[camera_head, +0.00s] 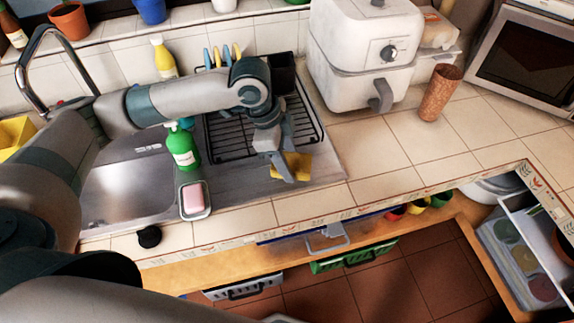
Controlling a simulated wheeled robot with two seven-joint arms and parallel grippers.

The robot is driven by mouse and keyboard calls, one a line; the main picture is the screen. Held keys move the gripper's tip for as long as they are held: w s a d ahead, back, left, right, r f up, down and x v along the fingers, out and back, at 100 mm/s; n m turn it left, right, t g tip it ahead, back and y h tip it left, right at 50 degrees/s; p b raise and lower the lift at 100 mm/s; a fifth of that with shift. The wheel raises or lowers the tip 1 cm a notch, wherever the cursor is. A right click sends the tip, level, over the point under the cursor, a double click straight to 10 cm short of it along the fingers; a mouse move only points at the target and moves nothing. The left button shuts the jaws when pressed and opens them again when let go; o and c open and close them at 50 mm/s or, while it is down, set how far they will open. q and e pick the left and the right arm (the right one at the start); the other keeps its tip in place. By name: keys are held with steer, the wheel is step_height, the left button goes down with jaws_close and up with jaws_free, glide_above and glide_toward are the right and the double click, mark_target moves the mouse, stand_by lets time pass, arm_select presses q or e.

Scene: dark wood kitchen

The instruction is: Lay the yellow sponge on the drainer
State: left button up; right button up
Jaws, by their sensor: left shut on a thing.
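The yellow sponge (299,165) is between the fingers of my left gripper (283,168), which is shut on it and partly hides it. In the head view the sponge appears at the front edge of the drainer (226,138), a black wire rack beside the sink. I cannot tell whether the sponge touches the surface below it. My left forearm and wrist hide part of the rack's back and middle. My right gripper is not in view.
A green soap bottle (183,150) stands left of the rack, near a dish with pink soap (194,197). The white air fryer (358,50) stands right of the rack, with a brown cup (439,92) beyond it. The tiled counter at front right is clear.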

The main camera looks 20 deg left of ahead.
arm_select(q)
steer(key=shift+w+a+f, duration=0.15)
steer(key=shift+a+f, duration=0.05)
steer(key=shift+a, duration=0.05)
steer(key=shift+f, duration=0.2)
step_height(320, 180, down, 3)
steer(key=shift+r+p, duration=0.15)
steer(key=shift+p, duration=0.55)
steer(key=shift+f, duration=0.45)
steer(key=shift+f, duration=0.15)
steer(key=o, duration=1)
